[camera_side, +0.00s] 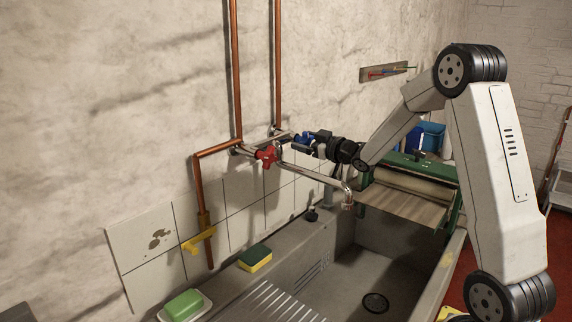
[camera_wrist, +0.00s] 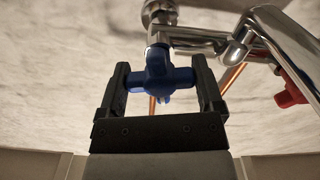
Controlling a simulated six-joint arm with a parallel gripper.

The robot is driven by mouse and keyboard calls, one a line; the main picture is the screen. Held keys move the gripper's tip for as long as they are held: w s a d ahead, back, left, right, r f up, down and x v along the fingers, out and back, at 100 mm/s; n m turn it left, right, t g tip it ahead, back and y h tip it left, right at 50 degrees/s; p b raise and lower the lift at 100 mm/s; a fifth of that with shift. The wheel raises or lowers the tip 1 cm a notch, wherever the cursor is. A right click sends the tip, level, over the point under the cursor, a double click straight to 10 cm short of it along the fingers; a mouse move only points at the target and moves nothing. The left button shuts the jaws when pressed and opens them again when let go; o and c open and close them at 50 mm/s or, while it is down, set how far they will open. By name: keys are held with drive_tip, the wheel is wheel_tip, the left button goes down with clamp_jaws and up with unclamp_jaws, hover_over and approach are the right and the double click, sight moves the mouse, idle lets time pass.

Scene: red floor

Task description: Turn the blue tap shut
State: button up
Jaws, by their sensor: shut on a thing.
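The blue tap (camera_wrist: 158,76) is a cross-shaped handle on a chrome wall fitting, seen in the wrist view between the two fingers of my gripper (camera_wrist: 163,84). My gripper is shut on it, with one finger at each side of the handle. In the side view the blue tap (camera_side: 302,139) shows beside my gripper (camera_side: 318,145), partly hidden by the fingers. A red tap (camera_side: 267,155) sits to its left on the same mixer. The chrome spout (camera_side: 318,176) reaches out over the sink.
The grey sink (camera_side: 337,254) lies below, with a green-framed roller device (camera_side: 412,193) at its far end. Copper pipes (camera_side: 236,75) run up the wall. A yellow-handled valve (camera_side: 199,239) is lower left.

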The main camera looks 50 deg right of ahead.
drive_tip(key=shift+m, duration=1.3)
drive_tip(key=o, duration=1)
drive_tip(key=shift+s, duration=0.15)
drive_tip(key=s, duration=0.7)
drive_tip(key=shift+s, duration=0.3)
drive_tip(key=shift+f, duration=0.15)
